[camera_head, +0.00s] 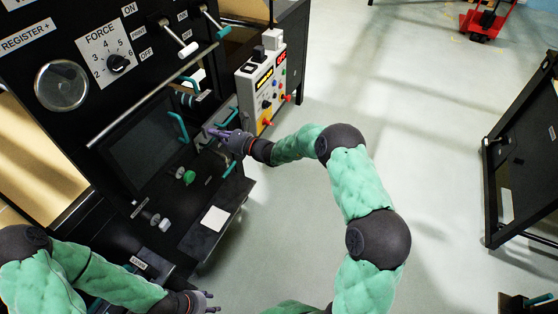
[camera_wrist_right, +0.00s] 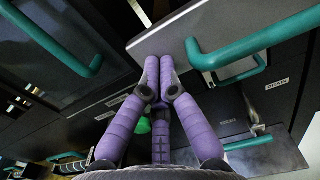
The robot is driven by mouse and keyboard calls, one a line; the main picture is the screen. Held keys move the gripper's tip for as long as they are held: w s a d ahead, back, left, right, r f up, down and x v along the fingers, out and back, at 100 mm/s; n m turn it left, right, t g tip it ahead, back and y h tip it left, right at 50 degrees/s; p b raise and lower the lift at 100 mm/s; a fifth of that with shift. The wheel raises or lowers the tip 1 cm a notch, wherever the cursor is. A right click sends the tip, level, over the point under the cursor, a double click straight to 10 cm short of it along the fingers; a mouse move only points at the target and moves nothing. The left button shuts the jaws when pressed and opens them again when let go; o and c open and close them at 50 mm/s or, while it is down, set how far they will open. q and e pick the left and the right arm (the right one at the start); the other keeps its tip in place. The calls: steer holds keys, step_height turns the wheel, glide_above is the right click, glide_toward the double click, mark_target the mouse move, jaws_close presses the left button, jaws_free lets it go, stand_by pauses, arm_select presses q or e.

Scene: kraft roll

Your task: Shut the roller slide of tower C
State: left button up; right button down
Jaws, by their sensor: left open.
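In the head view, a grey slide plate (camera_head: 203,137) with a teal handle (camera_head: 229,117) sits at the right part of the black machine. I cannot read a label naming it tower C. In the right wrist view, the grey plate (camera_wrist_right: 185,32) and its teal handle (camera_wrist_right: 230,54) are close ahead. My right gripper (camera_head: 214,132) is at the plate; its purple fingers (camera_wrist_right: 159,66) are together, tips at the plate's lower edge, left of the handle. Contact is unclear. My left gripper (camera_head: 206,302) is open and empty at the bottom, away from the slide.
A grey control box (camera_head: 261,88) with buttons stands just right of the slide. Another teal handle (camera_head: 178,127) is on the dark window panel to the left. A green knob (camera_head: 188,177) sits below. Open floor (camera_head: 420,130) lies to the right.

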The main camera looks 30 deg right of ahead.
mark_target(188, 122)
steer(key=b+x, duration=0.3)
steer(key=x, duration=0.7)
steer(key=shift+w+a+f, duration=0.15)
steer(key=shift+w+a, duration=0.45)
steer(key=shift+w, duration=0.15)
steer(key=shift+r, duration=0.25)
steer(key=shift+w+r, duration=0.1)
